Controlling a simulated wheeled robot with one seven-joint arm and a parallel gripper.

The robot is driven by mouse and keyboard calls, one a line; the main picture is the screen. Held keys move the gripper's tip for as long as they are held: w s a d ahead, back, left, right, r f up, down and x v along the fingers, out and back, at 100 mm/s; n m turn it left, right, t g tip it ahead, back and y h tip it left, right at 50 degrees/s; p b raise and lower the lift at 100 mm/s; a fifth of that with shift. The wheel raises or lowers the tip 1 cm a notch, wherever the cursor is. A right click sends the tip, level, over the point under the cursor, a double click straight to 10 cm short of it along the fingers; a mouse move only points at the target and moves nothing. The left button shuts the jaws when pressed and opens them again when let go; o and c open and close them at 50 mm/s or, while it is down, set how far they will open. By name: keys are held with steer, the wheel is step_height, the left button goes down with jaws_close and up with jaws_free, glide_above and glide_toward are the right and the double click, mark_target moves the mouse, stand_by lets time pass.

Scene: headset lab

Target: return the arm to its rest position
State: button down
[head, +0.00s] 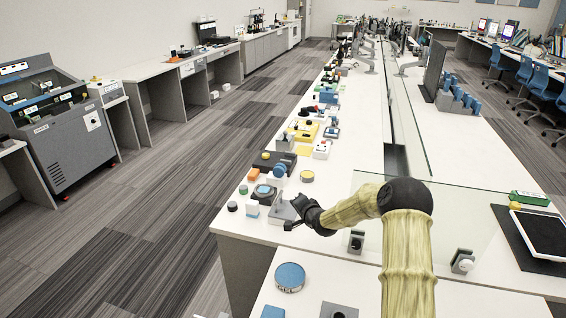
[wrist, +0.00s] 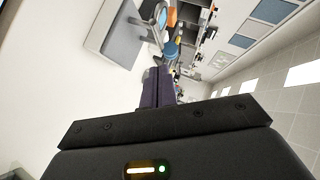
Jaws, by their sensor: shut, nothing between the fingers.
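My arm reaches from the bottom of the head view over the long white bench (head: 350,110), with a pale sleeve and a black elbow. My gripper (head: 291,226) is at the bench's near left part, beside a grey block-like device (head: 282,211). In the wrist view my gripper's dark fingers (wrist: 157,88) are together with nothing between them. A grey device also shows ahead and left of the fingers in the wrist view (wrist: 118,42). Whether the gripper touches the grey device cannot be told.
A clear glass panel (head: 460,210) stands across the bench just right of my arm. Several small devices line the bench's left edge, including a blue round-topped one (head: 290,276) nearer me. A black tablet-like device (head: 545,232) lies at right. The floor (head: 150,220) at left is clear.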

steer(key=s+d+r+n+g+h+p, duration=0.1)
steer(key=s+r, duration=0.4)
steer(key=s, duration=0.9)
steer(key=s+d+r+n+g+h+p, duration=0.1)
steer(key=s+r+n+g+p, duration=0.3)
steer(key=s, duration=1)
steer(key=s+d+r+n+g+h+p, duration=0.2)
steer(key=s+r+n+g, duration=0.2)
steer(key=s, duration=1)
step_height(320, 180, up, 4)
steer(key=shift+s+f+g, duration=0.2)
steer(key=shift+g, duration=0.3)
